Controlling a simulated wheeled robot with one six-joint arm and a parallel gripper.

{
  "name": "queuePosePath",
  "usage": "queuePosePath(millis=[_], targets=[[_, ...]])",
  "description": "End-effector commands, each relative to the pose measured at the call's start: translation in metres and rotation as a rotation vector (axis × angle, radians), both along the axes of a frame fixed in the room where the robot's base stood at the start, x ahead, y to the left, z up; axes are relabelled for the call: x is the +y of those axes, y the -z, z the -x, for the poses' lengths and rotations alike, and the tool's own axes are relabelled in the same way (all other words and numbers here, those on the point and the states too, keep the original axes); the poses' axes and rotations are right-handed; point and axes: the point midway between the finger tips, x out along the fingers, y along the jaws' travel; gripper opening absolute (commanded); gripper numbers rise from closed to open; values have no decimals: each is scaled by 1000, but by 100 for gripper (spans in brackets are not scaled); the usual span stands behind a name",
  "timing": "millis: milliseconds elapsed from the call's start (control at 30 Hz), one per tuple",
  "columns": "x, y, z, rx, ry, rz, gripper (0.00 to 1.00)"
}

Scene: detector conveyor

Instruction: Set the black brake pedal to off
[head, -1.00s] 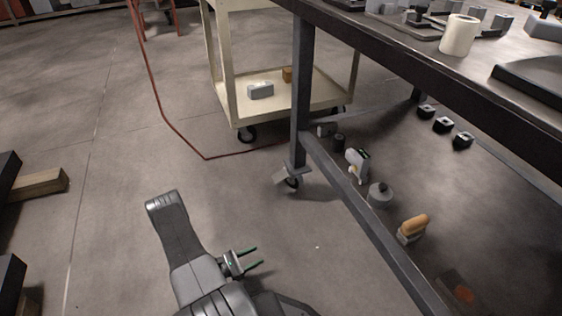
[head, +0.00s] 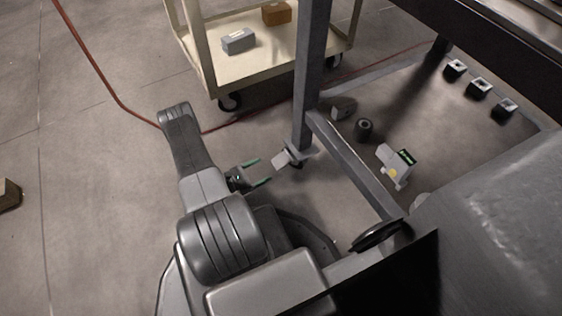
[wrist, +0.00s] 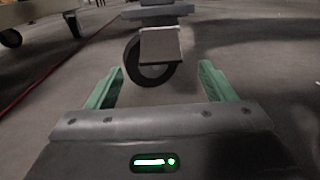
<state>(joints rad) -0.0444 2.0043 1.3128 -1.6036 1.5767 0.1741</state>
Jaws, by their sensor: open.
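The brake pedal (head: 279,161) is a flat plate at the foot of the bench leg; it looks light grey rather than black. In the wrist view the pedal (wrist: 160,44) sits in front of the upper part of a dark caster wheel (wrist: 133,66). My gripper (head: 257,172) is open and empty, just left of the pedal and apart from it. In the wrist view its green fingers (wrist: 161,72) point at the caster, with the pedal ahead between them. I cannot tell the pedal's exact tilt.
The bench leg (head: 312,75) rises beside the pedal, and a low rail (head: 350,160) runs from it. A cream cart (head: 270,72) stands behind on casters. A red hose (head: 100,85) lies on the floor. Several small parts, including a grey-white device (head: 392,165), lie under the bench.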

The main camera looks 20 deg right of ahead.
Motion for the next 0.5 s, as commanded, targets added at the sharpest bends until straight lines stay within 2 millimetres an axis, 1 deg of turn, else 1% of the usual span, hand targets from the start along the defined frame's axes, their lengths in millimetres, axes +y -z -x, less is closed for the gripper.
queuePosePath(millis=[33,500], targets=[[-9,1,0,0,5,0,76],[-73,1,-5,-3,3,0,76]])
